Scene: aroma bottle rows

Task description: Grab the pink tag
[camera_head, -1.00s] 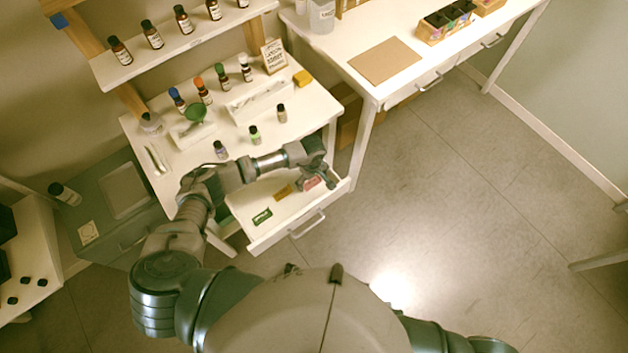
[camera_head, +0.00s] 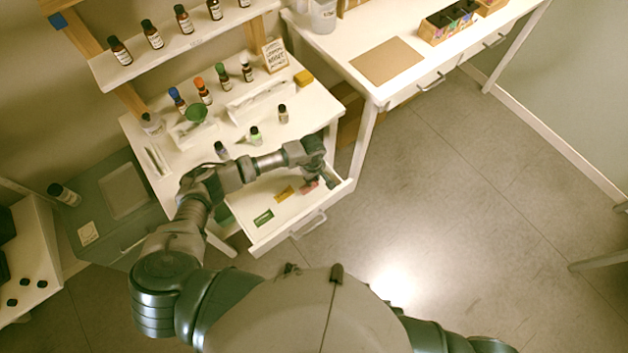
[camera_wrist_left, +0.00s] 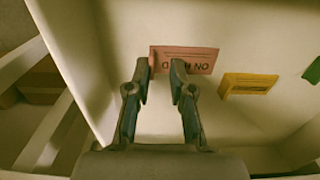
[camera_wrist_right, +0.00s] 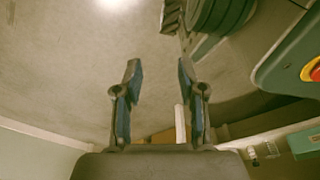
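The pink tag (camera_head: 308,187) lies in the open white drawer, near its right end. In the left wrist view the pink tag (camera_wrist_left: 202,61) shows upside-down dark lettering, partly covered by a finger. My left gripper (camera_head: 325,181) is over that end of the drawer. Its two fingers (camera_wrist_left: 160,70) are apart, one at the tag's left end and one in front of its middle. I cannot tell whether they touch it. My right gripper (camera_wrist_right: 158,72) is open and empty, above the floor and away from the drawer.
A yellow tag (camera_head: 284,192) and a green tag (camera_head: 264,218) lie in the same drawer (camera_head: 297,226). Its walls stand close around my left gripper. Several bottles and a green funnel (camera_head: 196,112) are on the tabletop above.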

